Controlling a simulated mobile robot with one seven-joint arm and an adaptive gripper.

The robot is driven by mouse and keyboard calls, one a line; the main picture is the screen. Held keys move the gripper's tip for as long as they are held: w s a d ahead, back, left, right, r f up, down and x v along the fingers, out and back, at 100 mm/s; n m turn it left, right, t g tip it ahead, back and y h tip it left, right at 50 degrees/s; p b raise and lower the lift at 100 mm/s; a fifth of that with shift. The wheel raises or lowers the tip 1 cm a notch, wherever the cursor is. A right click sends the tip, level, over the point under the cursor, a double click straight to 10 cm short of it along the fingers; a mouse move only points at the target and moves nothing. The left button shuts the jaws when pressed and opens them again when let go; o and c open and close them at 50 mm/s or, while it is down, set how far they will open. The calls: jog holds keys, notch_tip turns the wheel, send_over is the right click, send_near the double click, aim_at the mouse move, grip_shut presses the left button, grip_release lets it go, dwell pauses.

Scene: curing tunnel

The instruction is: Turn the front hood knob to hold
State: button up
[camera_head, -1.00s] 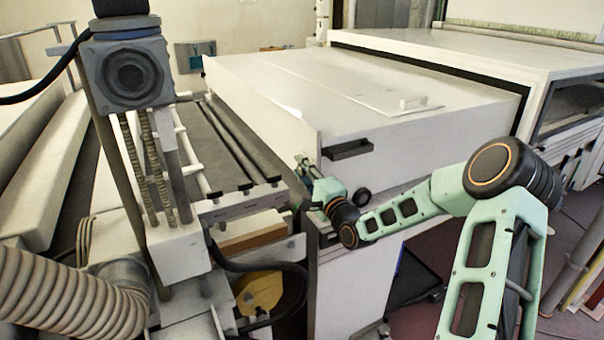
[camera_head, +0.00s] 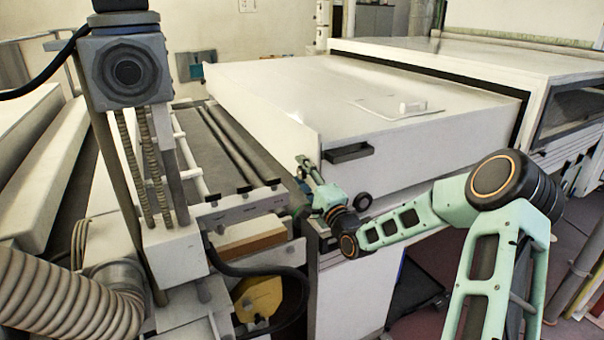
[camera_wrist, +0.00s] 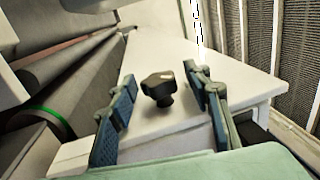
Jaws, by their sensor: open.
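In the wrist view a black knob (camera_wrist: 158,88) stands up from a white panel (camera_wrist: 185,62). My gripper (camera_wrist: 160,76) is open, with one blue-padded finger on each side of the knob and visible gaps between. The fingers do not touch it. I cannot read any knob marking.
A roller conveyor (camera_head: 235,140) runs to the left of the hood. A grey post with a boxy head (camera_head: 125,75) and a ribbed hose (camera_head: 60,300) stand at the left. Rollers (camera_wrist: 65,65) show left in the wrist view.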

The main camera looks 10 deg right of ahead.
jog(key=v, duration=1.2)
